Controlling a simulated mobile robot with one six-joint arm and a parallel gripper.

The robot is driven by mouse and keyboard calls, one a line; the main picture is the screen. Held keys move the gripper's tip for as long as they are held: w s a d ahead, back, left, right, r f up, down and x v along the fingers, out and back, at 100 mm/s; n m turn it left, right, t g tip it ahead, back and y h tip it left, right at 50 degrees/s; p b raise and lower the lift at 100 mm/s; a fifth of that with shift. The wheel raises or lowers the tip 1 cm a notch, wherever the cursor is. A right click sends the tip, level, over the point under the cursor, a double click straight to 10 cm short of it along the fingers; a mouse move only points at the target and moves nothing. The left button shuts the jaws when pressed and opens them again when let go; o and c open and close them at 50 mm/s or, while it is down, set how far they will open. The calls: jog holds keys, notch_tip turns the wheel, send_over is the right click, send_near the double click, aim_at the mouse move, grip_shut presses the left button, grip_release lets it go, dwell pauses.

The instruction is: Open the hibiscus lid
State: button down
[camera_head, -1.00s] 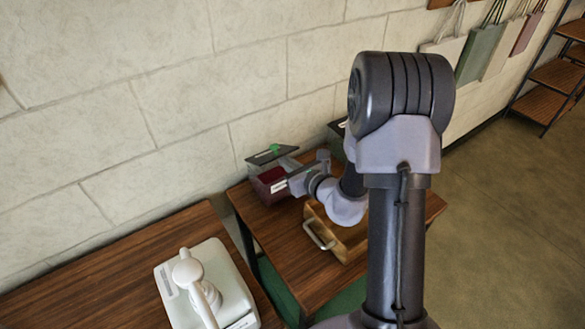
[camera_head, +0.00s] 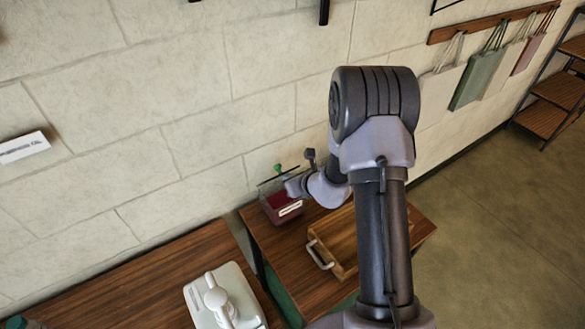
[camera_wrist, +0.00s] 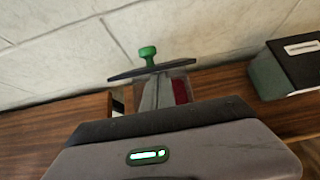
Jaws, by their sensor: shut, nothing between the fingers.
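The hibiscus container is a clear box with dark red contents (camera_head: 282,206) at the back of the wooden table, against the wall. Its dark lid (camera_head: 277,178) with a green knob (camera_head: 279,168) is raised and seen nearly edge-on. In the wrist view the lid (camera_wrist: 150,69) and green knob (camera_wrist: 148,52) stand above the box, with red contents (camera_wrist: 180,91) below. My gripper (camera_head: 292,187) is at the box's right rim. Its grey fingers (camera_wrist: 155,92) look shut and empty, under the lid's edge; whether they touch the lid I cannot tell.
A wooden tray (camera_head: 345,240) with a pale handle is in front on the same table. A white scale-like device (camera_head: 225,297) stands on the nearer left table. Another dark-lidded container (camera_wrist: 290,68) stands to the right in the wrist view. The stone wall is close behind.

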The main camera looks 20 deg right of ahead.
jog(key=w+r+g+p, duration=0.2)
jog(key=p, duration=0.2)
jog(key=shift+w+a+r, duration=0.1)
jog(key=shift+a+r, duration=0.1)
jog(key=shift+w+a+r+p, duration=0.15)
jog(key=shift+w+r+p, duration=0.05)
jog(key=shift+w, duration=0.5)
jog(key=shift+w+a+r+p, duration=0.1)
jog(key=shift+w+r+p, duration=0.1)
jog(key=shift+w, duration=0.45)
